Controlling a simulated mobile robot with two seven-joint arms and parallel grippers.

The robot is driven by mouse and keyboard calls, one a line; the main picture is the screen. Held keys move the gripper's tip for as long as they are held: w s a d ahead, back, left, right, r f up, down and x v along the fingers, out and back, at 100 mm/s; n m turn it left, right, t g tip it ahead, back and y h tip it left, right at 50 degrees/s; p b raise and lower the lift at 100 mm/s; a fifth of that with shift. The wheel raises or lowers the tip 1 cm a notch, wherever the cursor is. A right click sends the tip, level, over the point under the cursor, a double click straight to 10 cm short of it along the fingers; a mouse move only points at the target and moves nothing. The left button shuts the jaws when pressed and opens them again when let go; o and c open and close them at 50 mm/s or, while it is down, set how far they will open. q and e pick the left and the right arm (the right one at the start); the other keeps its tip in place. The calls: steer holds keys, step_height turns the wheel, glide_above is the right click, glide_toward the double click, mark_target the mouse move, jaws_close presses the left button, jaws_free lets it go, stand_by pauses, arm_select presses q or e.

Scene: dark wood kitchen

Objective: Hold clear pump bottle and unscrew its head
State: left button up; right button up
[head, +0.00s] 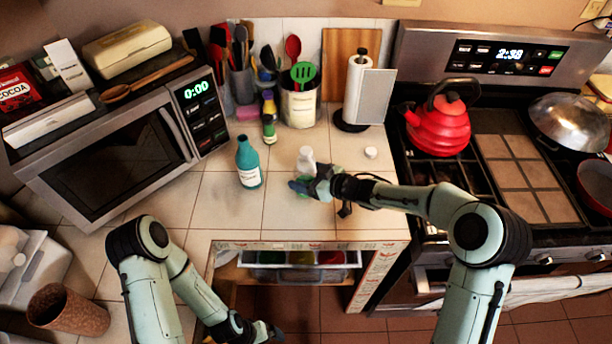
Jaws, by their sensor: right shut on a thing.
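A pale, whitish bottle (306,157), which I take to be the clear pump bottle, stands on the tiled counter. Only its upper part shows clearly; my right gripper hides its middle, and a bit of green shows low beside the fingers. Its pump head is too small to make out. My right gripper (309,187) reaches in from the right and is shut on the bottle. My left gripper (266,333) hangs low at the bottom of the view, in front of the counter and away from the bottle. Its fingers are too dark and small to read.
A teal bottle (249,166) with a white label stands left of the clear bottle. A small white round item (371,152) lies to the right. An open drawer (300,258) is below the counter.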

steer(key=o, duration=1.1)
steer(key=v, duration=1.2)
steer(key=shift+r, duration=0.1)
